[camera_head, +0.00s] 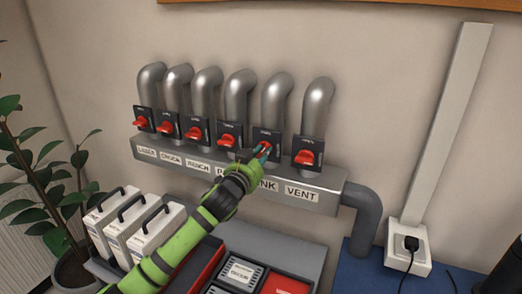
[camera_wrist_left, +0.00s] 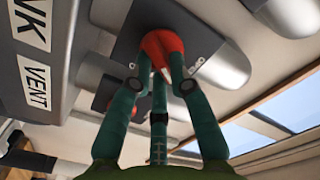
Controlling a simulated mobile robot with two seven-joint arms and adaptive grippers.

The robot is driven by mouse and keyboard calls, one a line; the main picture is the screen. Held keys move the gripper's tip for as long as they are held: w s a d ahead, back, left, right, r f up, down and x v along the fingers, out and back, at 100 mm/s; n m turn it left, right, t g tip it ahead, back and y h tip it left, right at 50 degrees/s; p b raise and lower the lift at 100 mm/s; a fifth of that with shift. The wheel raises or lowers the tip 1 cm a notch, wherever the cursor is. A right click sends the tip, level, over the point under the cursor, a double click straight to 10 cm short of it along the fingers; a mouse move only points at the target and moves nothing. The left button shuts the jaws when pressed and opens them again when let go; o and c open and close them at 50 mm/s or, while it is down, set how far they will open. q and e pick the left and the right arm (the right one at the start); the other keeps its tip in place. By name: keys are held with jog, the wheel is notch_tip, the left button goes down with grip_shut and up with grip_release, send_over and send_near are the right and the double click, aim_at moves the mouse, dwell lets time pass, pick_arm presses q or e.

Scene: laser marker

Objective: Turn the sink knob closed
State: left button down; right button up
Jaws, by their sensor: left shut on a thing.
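The red sink knob (camera_head: 264,149) sits on a black switch plate (camera_head: 266,136) on the pipe above the label ending in "NK", second from the right in the row. My left gripper (camera_head: 264,153) reaches up from below and is shut on this knob, its fingers covering part of it. In the left wrist view, the gripper's fingertips (camera_wrist_left: 164,72) press around the red knob (camera_wrist_left: 161,45), which stands out from its dark plate (camera_wrist_left: 200,45). The exact angle of the knob is partly hidden by the fingers. My right gripper is not in view.
The red vent knob (camera_head: 306,157) is close on the right, and several similar red knobs line up on the left. A grey manifold (camera_head: 328,198) runs below them. White binders (camera_head: 150,235), a plant (camera_head: 28,170) and a power outlet (camera_head: 408,255) stand lower down.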

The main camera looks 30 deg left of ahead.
pick_arm(q)
jog(key=m+p, duration=0.1)
jog(key=m, duration=0.2)
jog(key=m+p, duration=0.1)
jog(key=m, duration=0.3)
jog(key=m+p, duration=0.2)
jog(key=m, duration=0.2)
jog(key=shift+f, duration=0.25)
jog(key=shift+m, duration=0.5)
jog(key=c, duration=1.1)
grip_release()
jog(key=shift+c, duration=0.2)
jog(key=shift+s+f, duration=0.1)
jog(key=s, duration=1.1)
jog(key=shift+s+d, duration=0.3)
jog(key=shift+s, duration=0.1)
